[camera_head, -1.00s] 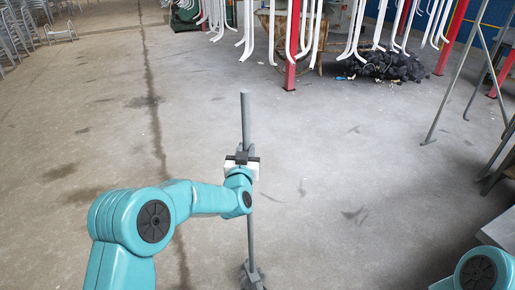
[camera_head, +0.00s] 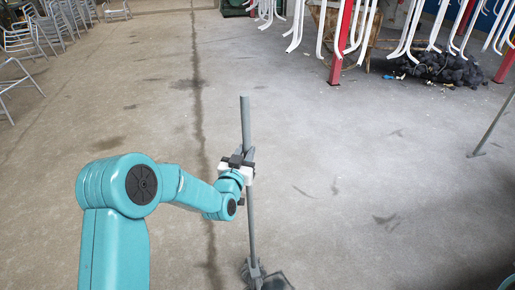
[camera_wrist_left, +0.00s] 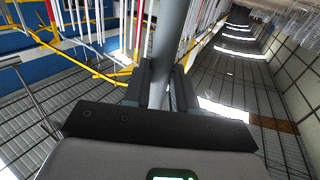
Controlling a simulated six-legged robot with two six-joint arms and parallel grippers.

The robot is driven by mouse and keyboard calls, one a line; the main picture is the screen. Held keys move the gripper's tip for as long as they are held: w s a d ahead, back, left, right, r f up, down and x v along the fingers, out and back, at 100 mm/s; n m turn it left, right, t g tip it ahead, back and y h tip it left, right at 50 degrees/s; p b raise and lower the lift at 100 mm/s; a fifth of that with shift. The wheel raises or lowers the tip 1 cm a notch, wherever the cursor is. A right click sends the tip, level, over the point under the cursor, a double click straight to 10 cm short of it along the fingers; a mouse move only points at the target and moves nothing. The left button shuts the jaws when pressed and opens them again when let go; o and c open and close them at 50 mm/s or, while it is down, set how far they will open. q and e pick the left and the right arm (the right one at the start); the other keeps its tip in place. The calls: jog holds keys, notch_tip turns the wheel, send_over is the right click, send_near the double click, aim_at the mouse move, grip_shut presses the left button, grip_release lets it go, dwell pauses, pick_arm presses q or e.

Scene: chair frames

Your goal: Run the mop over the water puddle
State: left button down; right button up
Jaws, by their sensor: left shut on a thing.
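My left gripper (camera_head: 241,163) is shut around the grey handle of the mop (camera_head: 246,125), which stands nearly upright in front of me. The mop's dark head (camera_head: 262,277) is at the bottom edge of the head view, at floor level and partly cut off. In the left wrist view the handle (camera_wrist_left: 169,45) runs up between the two dark fingers of the left gripper (camera_wrist_left: 165,88). I cannot make out a distinct water puddle; the floor has only faint dark stains. My right gripper is not in view.
White bent chair frames (camera_head: 405,35) hang from red posts (camera_head: 343,45) at the back right, near a dark heap (camera_head: 445,68). Metal chair frames (camera_head: 55,30) stand at the far left. A thin grey leg (camera_head: 492,128) stands at the right. The middle concrete floor is clear.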

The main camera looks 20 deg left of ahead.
pick_arm(q)
jog(key=s+a+p, duration=0.3)
jog(key=s+a, duration=0.2)
jog(key=a, duration=0.3)
jog(key=shift+a+p, duration=0.2)
jog(key=shift+p, duration=0.1)
jog(key=shift+r, duration=0.15)
jog(key=shift+f+b, duration=3)
jog(key=shift+b, duration=0.55)
jog(key=s+a+b, duration=0.4)
jog(key=s+a, duration=0.4)
jog(key=a, duration=0.3)
jog(key=shift+a, duration=0.3)
